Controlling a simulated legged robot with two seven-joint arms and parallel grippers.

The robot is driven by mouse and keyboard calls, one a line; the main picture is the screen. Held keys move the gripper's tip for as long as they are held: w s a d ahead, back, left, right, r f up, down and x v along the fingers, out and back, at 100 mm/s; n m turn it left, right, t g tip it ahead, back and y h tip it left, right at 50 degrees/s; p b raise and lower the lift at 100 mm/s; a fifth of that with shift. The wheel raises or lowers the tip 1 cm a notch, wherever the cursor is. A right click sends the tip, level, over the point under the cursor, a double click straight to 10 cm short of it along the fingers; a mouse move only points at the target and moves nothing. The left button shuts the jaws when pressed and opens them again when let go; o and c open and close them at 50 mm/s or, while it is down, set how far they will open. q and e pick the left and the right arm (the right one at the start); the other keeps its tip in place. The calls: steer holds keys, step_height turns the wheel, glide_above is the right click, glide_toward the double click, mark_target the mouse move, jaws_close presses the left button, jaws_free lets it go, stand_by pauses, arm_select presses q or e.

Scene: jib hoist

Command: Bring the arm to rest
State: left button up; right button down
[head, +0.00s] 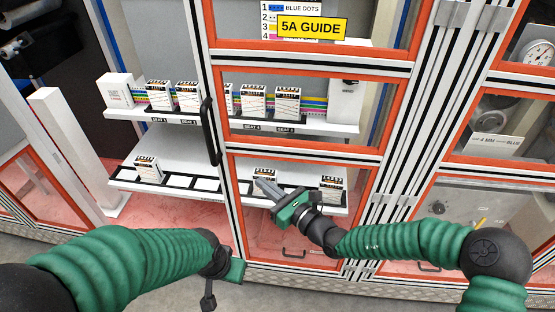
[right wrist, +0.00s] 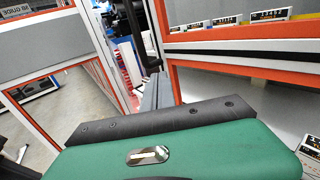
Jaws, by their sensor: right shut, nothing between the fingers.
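My right arm (head: 400,240) reaches in from the right in the head view. Its gripper (head: 262,188) is shut and empty, in front of the lower pane of an orange-framed door (head: 300,152), pointing up and left. I cannot tell if it touches the pane. In the right wrist view the shut fingers (right wrist: 155,92) point towards the door's edge and black handle. My left arm (head: 130,260) comes in from the left and ends low in front of the cabinet. Its gripper (head: 210,298) hangs down with its green body seen side-on; its finger gap is not visible.
The door's black handle (head: 209,130) is up and left of the right gripper. Behind are an upper shelf (head: 160,118) with labelled boxes and a lower shelf (head: 190,195). A white post (head: 70,145) stands left. A yellow 5A GUIDE sign (head: 312,27) is above.

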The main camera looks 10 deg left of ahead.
steer(key=s+d+f+n+g+h, duration=0.2)
steer(key=s+f+n+g, duration=0.2)
steer(key=s+n, duration=0.35)
steer(key=s+d+f+n+g+h, duration=0.1)
steer(key=s+d+f+n+g, duration=0.25)
steer(key=s+n+g, duration=0.35)
steer(key=s+d+f+n+t+h, duration=0.1)
steer(key=s+d+f+n+h, duration=0.15)
steer(key=d, duration=0.35)
steer(key=s+d+f+n+h, duration=0.2)
steer(key=s+d+h, duration=0.2)
steer(key=d, duration=0.3)
steer(key=d+r+n+t+h, duration=0.1)
steer(key=d+n+h, duration=0.1)
steer(key=d, duration=0.6)
steer(key=s+d+r+n+t+h, duration=0.1)
steer(key=d+n+h, duration=0.2)
steer(key=d, duration=0.6)
steer(key=shift+s+r+n+t, duration=0.2)
steer(key=shift+r+n+t, duration=0.1)
steer(key=shift+t, duration=0.1)
